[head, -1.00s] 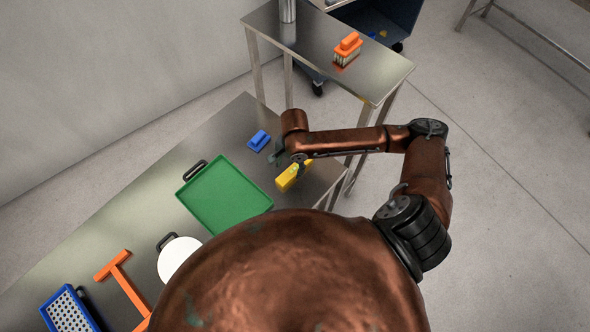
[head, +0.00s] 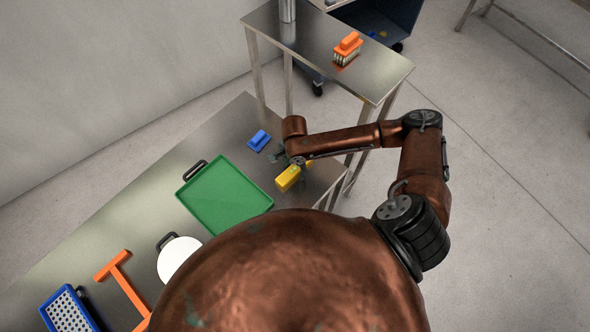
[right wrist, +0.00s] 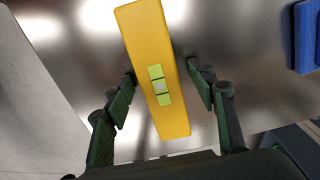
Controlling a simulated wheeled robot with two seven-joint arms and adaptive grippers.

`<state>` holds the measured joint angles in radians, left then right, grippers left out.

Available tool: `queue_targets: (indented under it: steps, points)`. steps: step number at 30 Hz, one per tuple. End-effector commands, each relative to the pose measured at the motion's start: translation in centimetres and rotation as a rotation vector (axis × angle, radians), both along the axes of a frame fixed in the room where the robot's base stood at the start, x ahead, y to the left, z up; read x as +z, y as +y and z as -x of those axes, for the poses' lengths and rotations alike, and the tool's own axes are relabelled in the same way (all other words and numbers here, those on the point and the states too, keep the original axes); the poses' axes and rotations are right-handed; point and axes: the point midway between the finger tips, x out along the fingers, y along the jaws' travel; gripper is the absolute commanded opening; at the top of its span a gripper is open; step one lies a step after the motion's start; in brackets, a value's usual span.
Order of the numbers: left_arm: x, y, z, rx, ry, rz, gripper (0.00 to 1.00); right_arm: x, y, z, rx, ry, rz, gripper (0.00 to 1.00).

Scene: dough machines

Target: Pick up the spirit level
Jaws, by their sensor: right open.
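The spirit level is a yellow bar with a green vial window. It lies on the steel table near its right end in the head view (head: 288,178). In the right wrist view the spirit level (right wrist: 150,55) runs at a slight tilt between the two fingers. My right gripper (right wrist: 165,85) is open, with one finger on each side of the bar and a gap on both sides. In the head view the right gripper (head: 290,160) is over the level and partly hidden by its own arm. My left gripper is not in view.
A blue tool (head: 259,140) lies close by, and its edge shows in the right wrist view (right wrist: 307,36). A green tray (head: 222,196) is to the left. A second steel table (head: 310,45) with an orange brush (head: 347,46) stands behind.

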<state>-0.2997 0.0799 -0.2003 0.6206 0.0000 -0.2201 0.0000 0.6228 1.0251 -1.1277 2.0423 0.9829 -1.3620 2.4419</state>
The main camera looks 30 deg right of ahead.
Motion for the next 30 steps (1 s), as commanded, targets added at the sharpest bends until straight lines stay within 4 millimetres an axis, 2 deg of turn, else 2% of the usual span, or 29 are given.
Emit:
queue_targets:
  steps: [5, 26, 30]
  points:
    - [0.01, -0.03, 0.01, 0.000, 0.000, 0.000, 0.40, 0.02, 0.01, -0.01, 0.000, 0.000, 0.000, 0.52]
    - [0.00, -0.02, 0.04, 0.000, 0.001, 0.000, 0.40, 0.05, 0.00, 0.00, 0.000, 0.000, 0.000, 0.04]
    - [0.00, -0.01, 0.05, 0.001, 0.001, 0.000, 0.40, 0.08, 0.01, -0.03, 0.000, -0.001, 0.000, 0.03]
